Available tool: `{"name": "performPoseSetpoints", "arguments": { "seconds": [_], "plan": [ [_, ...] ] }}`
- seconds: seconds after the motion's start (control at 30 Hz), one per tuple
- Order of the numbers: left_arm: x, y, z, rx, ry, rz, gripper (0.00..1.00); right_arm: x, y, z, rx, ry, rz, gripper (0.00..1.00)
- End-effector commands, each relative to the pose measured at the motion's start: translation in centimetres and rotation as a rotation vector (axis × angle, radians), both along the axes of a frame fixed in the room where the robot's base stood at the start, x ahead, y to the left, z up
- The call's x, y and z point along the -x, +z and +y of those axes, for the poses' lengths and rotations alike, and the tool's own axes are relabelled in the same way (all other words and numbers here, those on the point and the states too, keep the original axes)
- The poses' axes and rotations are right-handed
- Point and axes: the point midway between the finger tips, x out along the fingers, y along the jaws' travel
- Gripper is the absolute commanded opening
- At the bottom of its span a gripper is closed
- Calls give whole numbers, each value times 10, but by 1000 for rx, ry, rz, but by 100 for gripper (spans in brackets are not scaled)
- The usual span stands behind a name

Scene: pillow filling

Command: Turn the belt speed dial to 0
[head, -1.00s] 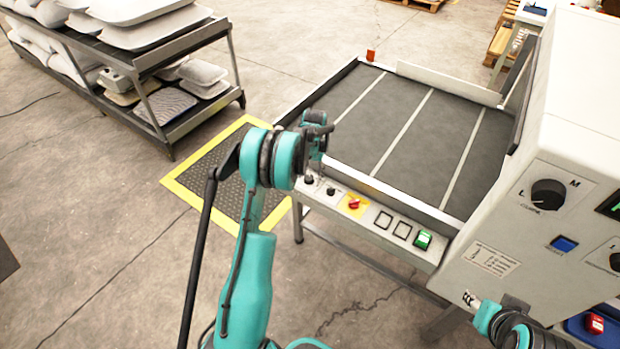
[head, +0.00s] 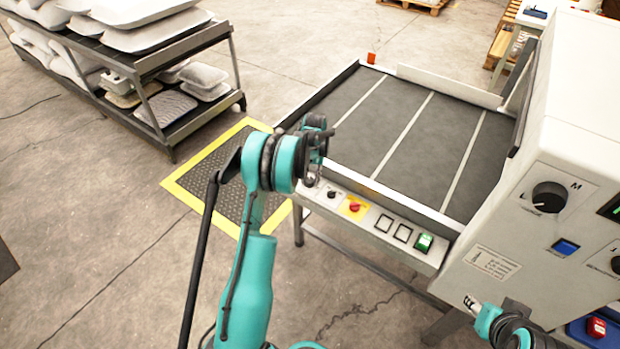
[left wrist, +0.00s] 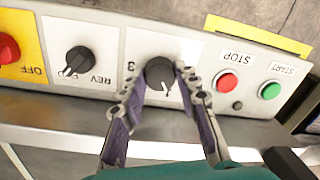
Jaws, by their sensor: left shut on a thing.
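The belt speed dial (left wrist: 159,71) is a round black knob with a white pointer mark on a white plate in the left wrist view. The pointer points toward the bottom of that picture, slightly right. A printed 3 shows left of the knob; the other numbers are hidden. My left gripper (left wrist: 162,80) is shut on the dial, one finger on each side. In the head view my left gripper (head: 318,166) is at the left end of the front control panel (head: 370,237) and hides the dial. My right gripper (head: 474,305) is low at the right, too small to read its jaws.
Beside the dial are a REV/OFF selector (left wrist: 78,62), a red knob (left wrist: 8,48) on yellow, a red stop button (left wrist: 228,83) and a green start button (left wrist: 270,90). The dark belt (head: 415,130) is empty. A machine housing (head: 575,130) stands at the right.

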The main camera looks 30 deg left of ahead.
Motion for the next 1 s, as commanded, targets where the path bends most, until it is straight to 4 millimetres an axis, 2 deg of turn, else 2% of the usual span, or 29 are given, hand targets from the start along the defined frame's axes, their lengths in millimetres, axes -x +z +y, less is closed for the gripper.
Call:
{"name": "performPoseSetpoints", "arguments": {
  "seconds": [0.7,1.0],
  "plan": [
    [-1,0,1,1,628,0,2,0,2,0,0,0,0,40],
    [-1,0,1,1,841,1,2,0,2,0,0,0,0,40]
  ]
}}
